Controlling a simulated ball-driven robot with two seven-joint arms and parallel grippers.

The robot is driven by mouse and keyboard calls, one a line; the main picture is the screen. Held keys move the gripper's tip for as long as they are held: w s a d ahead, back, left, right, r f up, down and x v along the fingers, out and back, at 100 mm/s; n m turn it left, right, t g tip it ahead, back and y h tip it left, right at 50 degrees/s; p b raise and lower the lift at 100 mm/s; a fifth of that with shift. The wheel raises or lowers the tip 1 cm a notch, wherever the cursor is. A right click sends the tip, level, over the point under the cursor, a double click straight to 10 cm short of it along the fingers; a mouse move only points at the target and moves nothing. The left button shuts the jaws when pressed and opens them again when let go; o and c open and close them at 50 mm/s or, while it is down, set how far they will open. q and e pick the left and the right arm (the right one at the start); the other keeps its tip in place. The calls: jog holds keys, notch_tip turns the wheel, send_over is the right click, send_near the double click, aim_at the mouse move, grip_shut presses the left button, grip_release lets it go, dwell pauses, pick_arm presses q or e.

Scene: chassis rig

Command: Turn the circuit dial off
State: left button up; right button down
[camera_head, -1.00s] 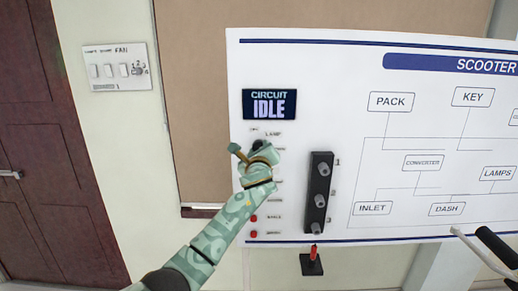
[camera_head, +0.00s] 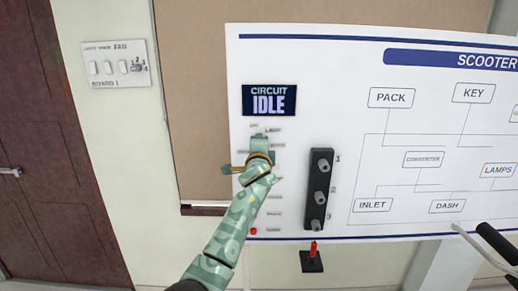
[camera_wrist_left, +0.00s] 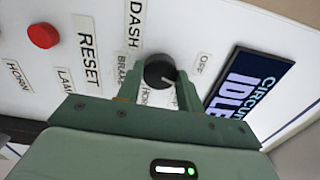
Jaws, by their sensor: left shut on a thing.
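The circuit dial (camera_wrist_left: 158,71) is a round black knob with a light pointer mark, on the white scooter board (camera_head: 340,70). Labels OFF, DASH, BRAKE and HORN surround it in the left wrist view. My left gripper (camera_wrist_left: 160,88) has its two green fingers on either side of the dial, shut on it. In the head view my left gripper (camera_head: 257,150) covers the dial, which is hidden there. The display (camera_head: 269,101) above reads CIRCUIT IDLE. My right gripper is not in view.
A red button (camera_wrist_left: 42,36) sits near the RESET label. A black block with several grey knobs (camera_head: 319,191) is right of my left arm. A fan switch panel (camera_head: 116,65) hangs on the left wall, beside a dark door (camera_head: 50,170).

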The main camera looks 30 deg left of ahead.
pick_arm(q)
jog(key=shift+f+n+b, duration=0.1)
jog(key=shift+n+b, duration=0.2)
jog(key=shift+n, duration=1.3)
jog(key=o, duration=1)
jog(key=shift+s, duration=0.1)
jog(key=v, duration=1.2)
